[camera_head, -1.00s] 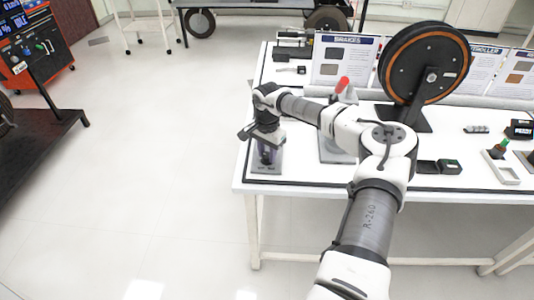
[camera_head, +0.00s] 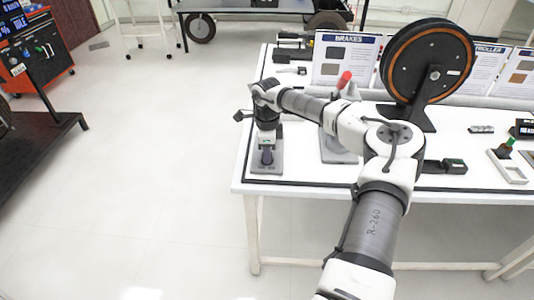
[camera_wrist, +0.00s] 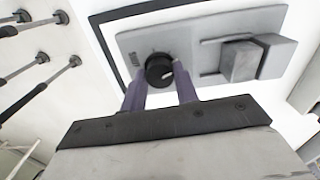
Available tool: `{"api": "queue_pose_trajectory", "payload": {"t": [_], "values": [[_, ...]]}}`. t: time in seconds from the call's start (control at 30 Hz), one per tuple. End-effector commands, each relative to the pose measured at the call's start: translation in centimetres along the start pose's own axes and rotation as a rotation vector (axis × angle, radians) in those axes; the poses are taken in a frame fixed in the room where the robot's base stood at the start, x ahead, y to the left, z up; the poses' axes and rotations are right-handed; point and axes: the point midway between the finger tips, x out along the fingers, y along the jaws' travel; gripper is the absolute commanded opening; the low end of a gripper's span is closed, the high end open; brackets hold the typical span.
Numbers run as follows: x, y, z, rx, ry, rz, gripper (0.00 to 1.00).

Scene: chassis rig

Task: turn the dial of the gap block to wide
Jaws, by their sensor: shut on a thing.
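The gap block is a grey plate (camera_wrist: 200,35) near the table's front left corner; it also shows in the head view (camera_head: 256,166) below my gripper. Its dial (camera_wrist: 159,69) is a round black knob with a pale pointer mark toward the lower right in the wrist view. Grey blocks (camera_wrist: 240,62) sit on the plate to the right of the dial. My gripper (camera_wrist: 160,82) has its two purple fingers on either side of the dial, shut on it. Small marks on the plate left of the dial are too small to read. In the head view my gripper (camera_head: 267,156) hides the dial.
A red-tipped lever (camera_head: 344,79) stands right of my wrist, partly behind my arm. A large black wheel with an orange ring (camera_head: 426,62) stands farther right. A brakes sign (camera_head: 340,60) is behind.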

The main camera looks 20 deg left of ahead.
Motion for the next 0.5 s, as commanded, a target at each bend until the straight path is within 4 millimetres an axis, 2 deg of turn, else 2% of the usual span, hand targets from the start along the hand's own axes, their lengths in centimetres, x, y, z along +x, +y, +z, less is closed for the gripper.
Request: {"api": "queue_pose_trajectory", "payload": {"t": [0.5], "values": [[0.01, -0.08, -0.14, 0.492, 0.002, -0.003, 0.07]]}}
